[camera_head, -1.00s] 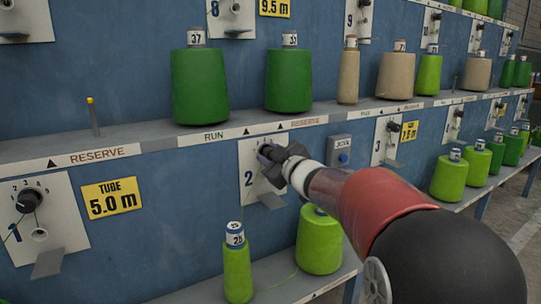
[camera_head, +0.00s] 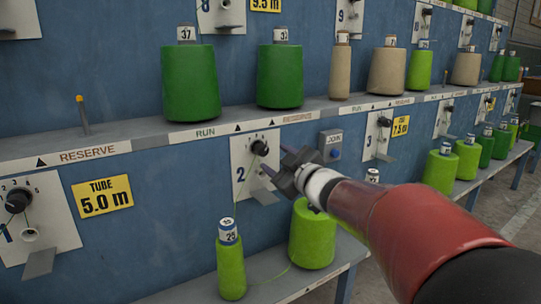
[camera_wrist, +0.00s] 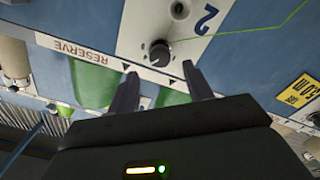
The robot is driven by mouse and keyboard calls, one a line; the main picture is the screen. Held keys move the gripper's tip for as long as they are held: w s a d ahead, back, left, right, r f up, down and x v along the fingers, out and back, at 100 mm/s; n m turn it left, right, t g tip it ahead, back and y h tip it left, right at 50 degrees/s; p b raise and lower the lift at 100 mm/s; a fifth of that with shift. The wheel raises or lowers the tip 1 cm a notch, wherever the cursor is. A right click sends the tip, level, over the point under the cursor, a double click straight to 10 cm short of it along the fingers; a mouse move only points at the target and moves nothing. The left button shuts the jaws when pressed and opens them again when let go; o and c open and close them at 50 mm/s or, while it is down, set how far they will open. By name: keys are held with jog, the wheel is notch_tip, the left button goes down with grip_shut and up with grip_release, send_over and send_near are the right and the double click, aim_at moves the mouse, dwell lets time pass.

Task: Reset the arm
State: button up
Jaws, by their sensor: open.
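My gripper (camera_head: 276,170) is at the middle of the head view, in front of the panel plate marked 2 (camera_head: 253,165) and just right of its black knob (camera_head: 260,148). Its fingers are apart with nothing between them. In the wrist view, turned over, the two fingers of my gripper (camera_wrist: 160,85) stand apart, and the knob (camera_wrist: 160,54) shows beyond their tips, apart from them. The knob is now fully visible in the head view.
Green and tan cones stand on the upper shelf (camera_head: 140,131). Below plate 2 are a slim green cone (camera_head: 231,270) marked 25 and a wider green cone (camera_head: 312,240). A grey JOIN box (camera_head: 331,146) is right of the gripper. Floor shows at far right.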

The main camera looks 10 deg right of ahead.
jog(key=shift+s, duration=0.15)
jog(key=s+d+m+g+h+p, duration=0.3)
jog(key=s+d+m+h, duration=0.1)
jog(key=s+m+h, duration=0.4)
jog(key=s+a+f+m+g+p, duration=0.1)
jog(key=s+a+f+g, duration=0.1)
jog(key=s, duration=0.5)
jog(key=s+a+f+g+y+p, duration=0.1)
jog(key=s+a+f+g, duration=0.1)
jog(key=s+f, duration=0.3)
jog(key=s+a+f+m+g+y+p, duration=0.1)
jog(key=s+f+g, duration=0.3)
jog(key=s, duration=0.6)
jog(key=shift+s+a+m+g, duration=0.3)
jog(key=shift+a, duration=0.3)
